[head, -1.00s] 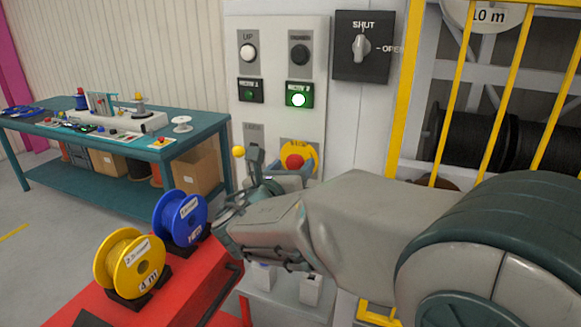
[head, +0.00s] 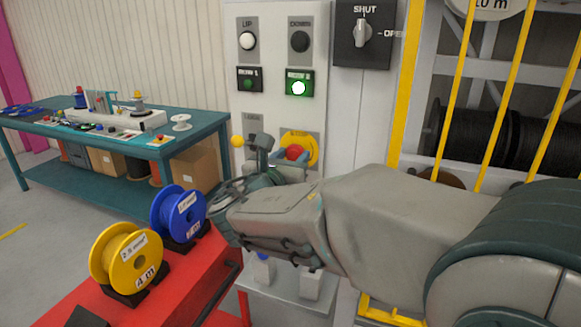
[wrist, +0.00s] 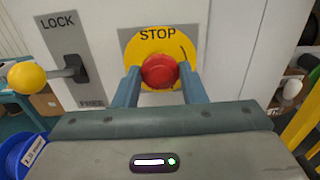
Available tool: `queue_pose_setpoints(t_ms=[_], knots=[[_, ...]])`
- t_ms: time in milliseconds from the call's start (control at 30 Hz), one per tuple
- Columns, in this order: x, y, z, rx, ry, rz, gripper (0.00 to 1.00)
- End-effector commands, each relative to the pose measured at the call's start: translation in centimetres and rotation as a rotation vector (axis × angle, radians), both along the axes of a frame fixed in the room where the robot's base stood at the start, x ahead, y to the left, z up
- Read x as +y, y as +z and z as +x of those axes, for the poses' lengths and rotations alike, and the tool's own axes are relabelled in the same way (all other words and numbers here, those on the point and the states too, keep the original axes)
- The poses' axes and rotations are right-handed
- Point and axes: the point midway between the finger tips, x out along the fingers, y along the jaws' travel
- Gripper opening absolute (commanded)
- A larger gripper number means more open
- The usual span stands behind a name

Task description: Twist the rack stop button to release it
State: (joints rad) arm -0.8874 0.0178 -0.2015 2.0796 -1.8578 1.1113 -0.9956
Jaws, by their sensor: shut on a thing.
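The rack stop button is a red mushroom knob (wrist: 160,71) on a round yellow STOP plate (wrist: 133,47) in the wrist view. In the head view the red button (head: 295,152) shows on its yellow plate, partly behind my gripper. My gripper (wrist: 158,78) has one blue-grey finger on each side of the red knob and is shut on it. In the head view my gripper (head: 288,160) reaches the panel from the front, its fingers partly hidden by the wrist.
Left of the button is a LOCK/FREE lever with a yellow ball (wrist: 27,76). Above are UP and DOWN buttons and a lit green lamp (head: 298,88). Yellow bars (head: 457,95) stand at the right. A red cart with blue and yellow reels (head: 126,258) stands below left.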

Motion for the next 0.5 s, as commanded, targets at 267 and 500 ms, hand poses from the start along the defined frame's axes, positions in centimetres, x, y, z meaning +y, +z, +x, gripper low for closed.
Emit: queue_pose_setpoints(t_ms=[267, 500], knots=[[-0.12, -0.56, -0.01, -0.081, 0.0, 0.214, 0.15], [-0.12, -0.46, -0.03, -0.134, 0.0, 0.364, 0.15]])
